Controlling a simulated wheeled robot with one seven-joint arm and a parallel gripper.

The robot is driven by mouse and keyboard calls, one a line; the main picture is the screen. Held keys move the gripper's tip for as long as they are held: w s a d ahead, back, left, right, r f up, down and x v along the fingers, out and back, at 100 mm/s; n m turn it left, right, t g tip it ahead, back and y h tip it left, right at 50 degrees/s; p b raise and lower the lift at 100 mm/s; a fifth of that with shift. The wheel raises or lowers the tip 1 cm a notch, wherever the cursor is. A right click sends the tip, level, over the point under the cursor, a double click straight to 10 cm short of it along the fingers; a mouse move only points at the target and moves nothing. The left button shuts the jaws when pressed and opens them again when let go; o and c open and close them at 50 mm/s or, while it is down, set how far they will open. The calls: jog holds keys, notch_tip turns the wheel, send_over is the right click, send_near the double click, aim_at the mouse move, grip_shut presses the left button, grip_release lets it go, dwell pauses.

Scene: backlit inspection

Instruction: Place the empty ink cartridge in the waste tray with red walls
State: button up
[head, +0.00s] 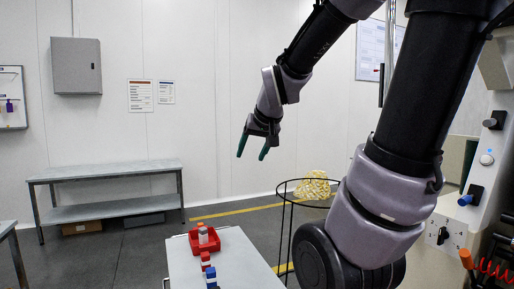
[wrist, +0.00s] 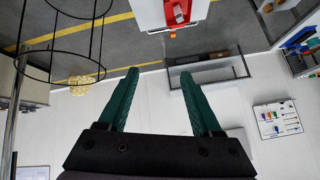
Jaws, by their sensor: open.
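The tray with red walls (head: 218,248) sits on the pale top of a cart. A small pale-grey cartridge with some red on it (head: 203,236) stands in the tray, apart from my gripper; whether it is empty I cannot tell. A red-and-white cartridge (head: 207,261) and a blue-and-white one (head: 211,276) stand in front of the tray. The red tray with a pale piece inside also shows at the top of the wrist view (wrist: 170,14). My gripper (head: 252,156), with green fingers, is open and empty in the air, well above the cart.
A black wire hoop stand (head: 284,215) rises right of the cart, with a pale yellow netted bundle (head: 313,186) beyond it. A grey bench (head: 105,173) stands along the back wall. A machine panel (head: 457,215) is at right. The air around my gripper is clear.

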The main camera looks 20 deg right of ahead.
jog(key=s+a+r+m+g+y, duration=0.1)
jog(key=s+a+r+y, duration=0.1)
jog(key=s, duration=0.9)
jog(key=shift+s+a+r, duration=0.3)
jog(key=shift+a+r, duration=0.3)
jog(key=shift+a, duration=0.2)
